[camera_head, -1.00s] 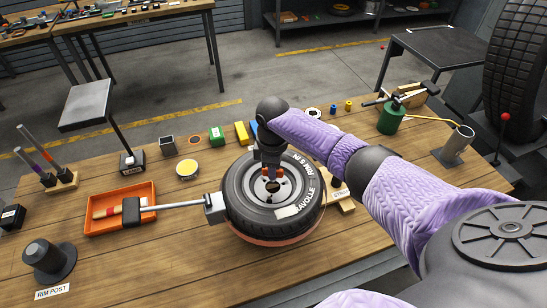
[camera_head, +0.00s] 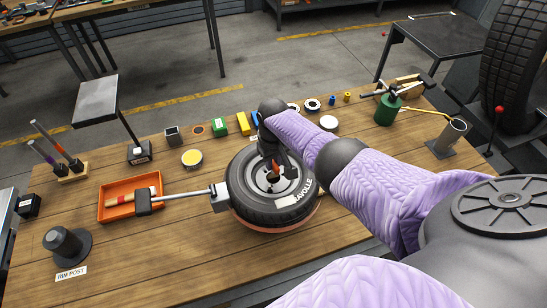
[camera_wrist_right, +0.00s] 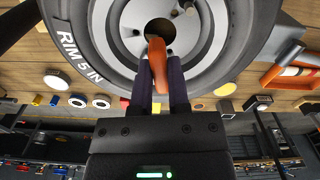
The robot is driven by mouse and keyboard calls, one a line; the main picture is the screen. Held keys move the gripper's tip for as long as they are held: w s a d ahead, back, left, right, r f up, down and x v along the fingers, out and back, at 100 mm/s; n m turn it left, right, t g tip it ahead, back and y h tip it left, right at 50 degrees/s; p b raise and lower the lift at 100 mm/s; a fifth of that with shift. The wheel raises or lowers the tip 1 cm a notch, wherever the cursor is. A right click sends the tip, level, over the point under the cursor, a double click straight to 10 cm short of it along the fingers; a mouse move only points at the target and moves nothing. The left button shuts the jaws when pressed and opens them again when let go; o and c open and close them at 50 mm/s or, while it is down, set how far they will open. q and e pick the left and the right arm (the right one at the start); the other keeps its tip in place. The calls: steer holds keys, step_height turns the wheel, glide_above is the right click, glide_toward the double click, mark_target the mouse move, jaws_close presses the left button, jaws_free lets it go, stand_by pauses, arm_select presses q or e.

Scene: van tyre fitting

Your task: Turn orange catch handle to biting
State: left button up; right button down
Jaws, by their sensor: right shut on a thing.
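The orange catch handle (camera_wrist_right: 157,60) shows in the right wrist view between the two dark fingers of my right gripper (camera_wrist_right: 163,82), which is shut on it. In the head view my right gripper (camera_head: 273,165) reaches down over the hub of the tyre and rim (camera_head: 243,195), and only a bit of orange shows there. Whether the catch is biting cannot be seen. My left gripper is not in view.
A rim post (camera_head: 65,243) stands front left. A green can (camera_head: 387,109) stands at the right. Small blocks line the back.

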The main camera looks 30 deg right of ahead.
steer(key=shift+m, duration=1)
steer(key=shift+w, duration=0.1)
steer(key=c, duration=0.6)
jaws_free()
step_height(320, 180, up, 9)
steer(key=p, duration=0.5)
steer(key=shift+p, duration=0.4)
steer(key=shift+r, duration=0.5)
